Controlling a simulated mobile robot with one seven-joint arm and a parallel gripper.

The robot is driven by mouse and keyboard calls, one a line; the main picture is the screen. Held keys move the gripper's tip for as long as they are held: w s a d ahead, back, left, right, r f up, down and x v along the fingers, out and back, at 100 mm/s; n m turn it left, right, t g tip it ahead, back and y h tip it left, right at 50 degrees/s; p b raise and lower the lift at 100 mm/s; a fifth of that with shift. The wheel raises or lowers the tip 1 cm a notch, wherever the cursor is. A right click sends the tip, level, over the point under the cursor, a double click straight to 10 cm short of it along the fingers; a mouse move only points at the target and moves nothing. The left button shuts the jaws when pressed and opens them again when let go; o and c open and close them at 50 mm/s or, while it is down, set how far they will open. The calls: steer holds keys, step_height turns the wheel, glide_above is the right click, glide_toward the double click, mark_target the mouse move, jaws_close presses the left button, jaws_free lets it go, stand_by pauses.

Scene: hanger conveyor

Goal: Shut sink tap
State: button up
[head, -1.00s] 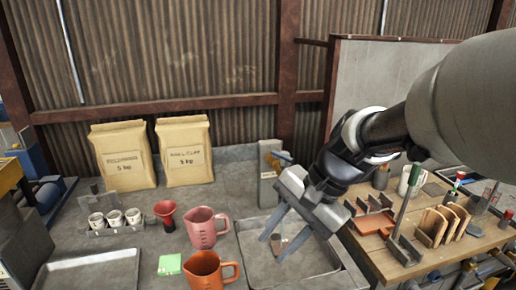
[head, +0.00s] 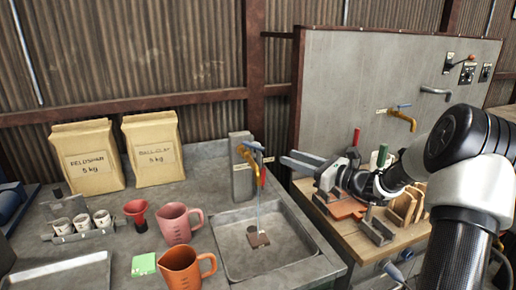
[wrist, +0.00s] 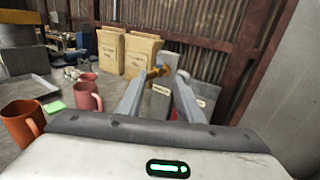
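The sink tap (head: 247,155) is a yellow-orange spout with a blue lever (head: 254,146), on a grey post (head: 241,180) at the back of the sink (head: 232,262). A thin pale stream, apparently water, drops from it into the sink. In the wrist view, the tap (wrist: 159,71) shows beyond the fingers, near the gap between them. My gripper (head: 286,160) is to the right of the tap, fingers pointing left towards it, apart from it. In the wrist view the fingers (wrist: 163,88) are spread with nothing held.
A pink jug (head: 176,224) and an orange jug (head: 181,272) stand left of the sink. A wooden bench (head: 340,232) with tools lies under my arm. Another yellow tap (head: 402,117) with a blue lever is on the grey panel (head: 340,90). Two paper sacks (head: 88,160) stand behind.

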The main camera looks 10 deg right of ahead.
mark_target(264, 149)
steer(key=x, duration=1.4)
jaws_close()
